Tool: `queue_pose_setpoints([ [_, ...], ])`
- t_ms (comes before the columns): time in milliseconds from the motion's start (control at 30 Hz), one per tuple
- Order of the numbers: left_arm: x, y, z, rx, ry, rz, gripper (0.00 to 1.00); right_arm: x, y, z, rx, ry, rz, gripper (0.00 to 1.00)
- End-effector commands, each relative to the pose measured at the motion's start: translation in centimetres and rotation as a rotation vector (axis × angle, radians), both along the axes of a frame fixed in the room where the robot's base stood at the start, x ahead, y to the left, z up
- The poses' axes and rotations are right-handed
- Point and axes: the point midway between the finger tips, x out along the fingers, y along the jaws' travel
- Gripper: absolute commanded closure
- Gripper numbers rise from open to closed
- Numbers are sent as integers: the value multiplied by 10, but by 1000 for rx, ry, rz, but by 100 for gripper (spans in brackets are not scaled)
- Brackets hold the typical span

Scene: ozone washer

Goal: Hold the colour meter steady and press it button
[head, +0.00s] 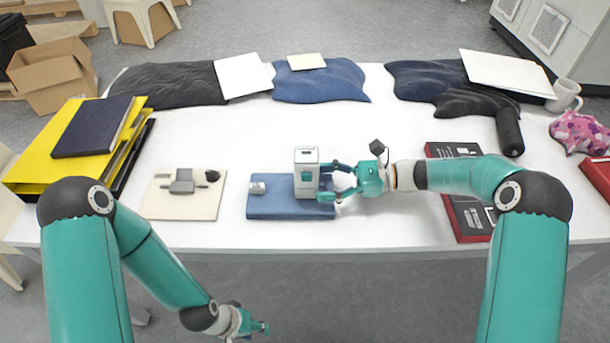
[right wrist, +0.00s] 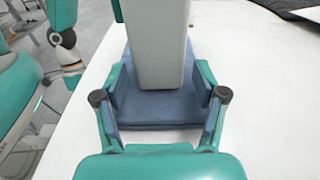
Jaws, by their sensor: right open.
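The colour meter (head: 307,178), a white and grey upright box with a small green mark on its front, stands on a folded blue cloth (head: 275,208). My right gripper (head: 328,181) is at its right side, fingers open. In the right wrist view, the meter (right wrist: 157,45) rises between the two spread fingers (right wrist: 160,82), with gaps visible on both sides. Its top is out of that view, and I cannot make out a button. My left gripper (head: 262,328) hangs low in front of the table edge, away from the meter; its fingers are too small to judge.
A small silver-white object (head: 258,187) lies on the cloth left of the meter. A beige board with grey parts (head: 160,205) is further left. A red and black box (head: 470,215) lies right, beneath my right arm. Dark cloths (head: 320,85) line the back; the table's middle is clear.

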Motion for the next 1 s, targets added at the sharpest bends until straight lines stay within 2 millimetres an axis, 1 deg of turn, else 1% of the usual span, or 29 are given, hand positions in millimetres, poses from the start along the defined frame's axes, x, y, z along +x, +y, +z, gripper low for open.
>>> queue_pose_setpoints([
  [33, 0, 0, 0, 0, 0, 0, 60, -1, 7, 0, 0, 0, 3, 29],
  [100, 0, 0, 0, 0, 0, 0, 60, -1, 15, -1, 0, 0, 3, 29],
  [300, 0, 0, 0, 0, 0, 0, 60, -1, 28, -3, 0, 1, 3, 29],
  [667, 0, 0, 0, 0, 0, 0, 60, 0, 30, -3, 0, 1, 1, 29],
  [700, 0, 0, 0, 0, 0, 0, 60, 0, 30, -3, 0, 1, 1, 36],
  [867, 0, 0, 0, 0, 0, 0, 60, 0, 30, -3, 0, 1, 1, 62],
  [900, 0, 0, 0, 0, 0, 0, 60, 0, 30, -3, 0, 1, 1, 66],
  [933, 0, 0, 0, 0, 0, 0, 60, 0, 30, -3, 0, 1, 1, 66],
  [967, 0, 0, 0, 0, 0, 0, 63, 0, 30, -3, 0, 1, 1, 66],
  [1000, 0, 0, 0, 0, 0, 0, 70, 0, 30, -3, 0, 1, 1, 66],
])
